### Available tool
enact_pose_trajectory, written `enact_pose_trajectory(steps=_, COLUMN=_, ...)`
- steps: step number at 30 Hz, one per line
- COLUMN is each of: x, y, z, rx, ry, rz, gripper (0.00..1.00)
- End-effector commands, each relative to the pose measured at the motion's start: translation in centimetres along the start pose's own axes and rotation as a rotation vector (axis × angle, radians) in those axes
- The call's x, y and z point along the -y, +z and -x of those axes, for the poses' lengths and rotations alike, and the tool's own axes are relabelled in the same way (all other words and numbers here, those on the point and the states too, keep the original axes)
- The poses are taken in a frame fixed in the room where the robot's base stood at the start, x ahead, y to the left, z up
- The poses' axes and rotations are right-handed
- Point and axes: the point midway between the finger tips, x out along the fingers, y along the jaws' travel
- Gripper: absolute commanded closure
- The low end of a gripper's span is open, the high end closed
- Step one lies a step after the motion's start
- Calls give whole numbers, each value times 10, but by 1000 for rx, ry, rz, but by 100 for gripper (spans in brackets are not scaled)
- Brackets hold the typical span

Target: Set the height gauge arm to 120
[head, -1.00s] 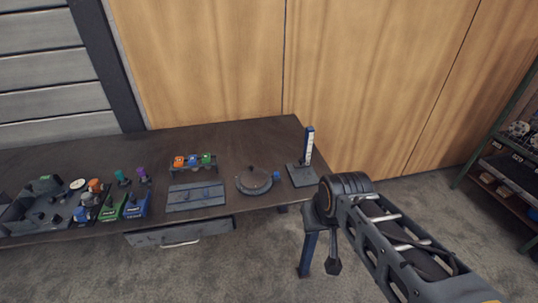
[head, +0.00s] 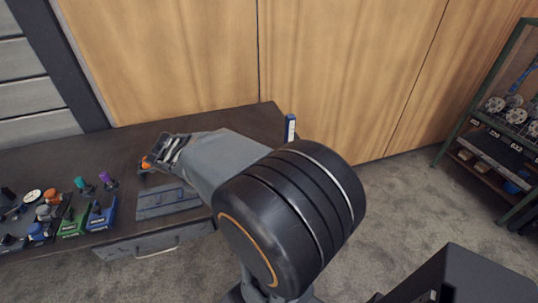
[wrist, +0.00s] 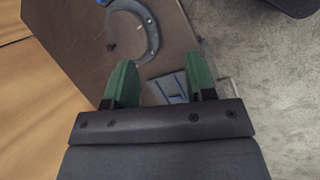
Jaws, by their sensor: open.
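The height gauge (head: 290,128) stands at the right end of the workbench in the head view. Only the top of its upright blue and white post shows there. My arm hides its base and the sliding arm, so the setting cannot be read. I cannot make the gauge out in the wrist view. My gripper (wrist: 160,80) shows in the wrist view with its two green fingers apart and nothing between them. It hangs above the bench, apart from the gauge.
A round grey dial ring (wrist: 151,38) and a flat grey plate (head: 165,200) lie on the bench (head: 75,157). Blue and green blocks with knobs (head: 100,215) stand at left. A wooden wall (head: 170,60) rises behind. A shelf rack (head: 490,130) stands at right.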

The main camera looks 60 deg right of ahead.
Motion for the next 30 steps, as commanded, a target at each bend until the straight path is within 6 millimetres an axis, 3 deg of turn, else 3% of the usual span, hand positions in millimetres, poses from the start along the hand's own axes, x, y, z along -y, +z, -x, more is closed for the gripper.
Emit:
enact_pose_trajectory(steps=1, x=-17, y=2, z=-25, rx=104, ry=32, rz=101, gripper=50)
enact_pose_trajectory(steps=3, x=-43, y=9, z=-46, rx=237, ry=75, rz=248, gripper=50)
enact_pose_trajectory(steps=9, x=-100, y=22, z=-92, rx=539, ry=124, rz=577, gripper=50)
enact_pose_trajectory(steps=12, x=-116, y=26, z=-105, rx=631, ry=128, rz=674, gripper=50)
enact_pose_trajectory(steps=20, x=-138, y=43, z=-132, rx=708, ry=124, rz=753, gripper=50)
enact_pose_trajectory(steps=30, x=-161, y=79, z=-182, rx=706, ry=124, rz=750, gripper=50)
